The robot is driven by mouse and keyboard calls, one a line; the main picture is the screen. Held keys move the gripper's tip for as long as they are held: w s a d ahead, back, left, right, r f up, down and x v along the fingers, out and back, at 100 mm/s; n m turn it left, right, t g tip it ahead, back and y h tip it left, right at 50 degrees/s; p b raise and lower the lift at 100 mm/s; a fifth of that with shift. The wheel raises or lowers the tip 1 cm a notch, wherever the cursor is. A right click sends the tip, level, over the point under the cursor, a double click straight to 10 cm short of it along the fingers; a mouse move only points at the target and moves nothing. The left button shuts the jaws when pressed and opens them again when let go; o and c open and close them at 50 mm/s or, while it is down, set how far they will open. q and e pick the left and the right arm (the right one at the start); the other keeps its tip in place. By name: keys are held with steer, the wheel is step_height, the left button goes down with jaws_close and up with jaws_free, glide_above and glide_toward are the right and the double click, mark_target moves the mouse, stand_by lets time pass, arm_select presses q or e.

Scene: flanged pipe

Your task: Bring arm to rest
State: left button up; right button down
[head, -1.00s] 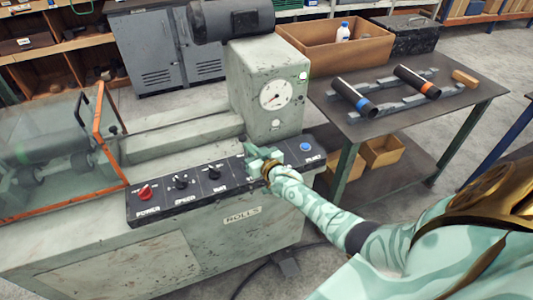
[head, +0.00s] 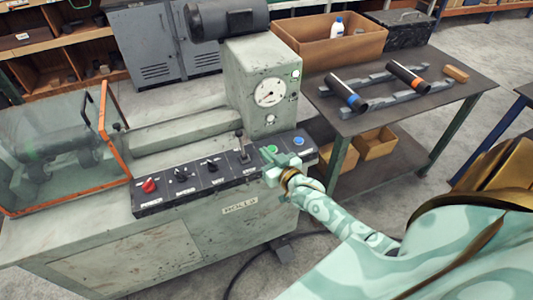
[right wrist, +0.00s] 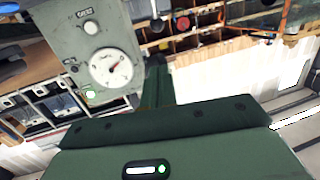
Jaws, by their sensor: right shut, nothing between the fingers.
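My right gripper (head: 270,157) is shut and empty at the front edge of the machine's control panel (head: 205,190), just right of a black lever (head: 241,145). I cannot tell whether it touches the panel. My pale green patterned right arm runs back from it to the lower right. In the right wrist view, the dark green gripper body (right wrist: 165,135) fills the bottom, with the machine's gauge (right wrist: 111,67) beyond it at left. My left gripper is not in view.
The panel has a red knob (head: 149,186), black knobs, a green button (head: 272,149) and a blue button (head: 298,141). An orange-framed clear guard (head: 65,150) is at left.

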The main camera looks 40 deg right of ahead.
stand_by(0.3)
steer(key=s+a+f+n+g+b, duration=0.1)
steer(key=s+f+g, duration=0.2)
steer(key=s+f, duration=0.45)
steer(key=s+a+f+n+g, duration=0.1)
steer(key=s+f+g, duration=0.3)
steer(key=f, duration=0.7)
steer(key=s+a+f+n+g+b, duration=0.1)
steer(key=s+f+g, duration=0.1)
steer(key=s+f, duration=0.65)
steer(key=s+a+f+g+b, duration=0.1)
steer(key=s+a+f+g, duration=0.1)
steer(key=s+f, duration=0.3)
steer(key=s+a+f+n+g+b, duration=0.1)
steer(key=s+f, duration=0.3)
steer(key=s, duration=0.9)
steer(key=s+a+f+g+b, duration=0.1)
steer(key=s+a+f+g, duration=0.3)
steer(key=s, duration=0.6)
steer(key=shift+f+y+b, duration=0.3)
steer(key=shift+f+b, duration=0.05)
steer(key=shift+f, duration=0.45)
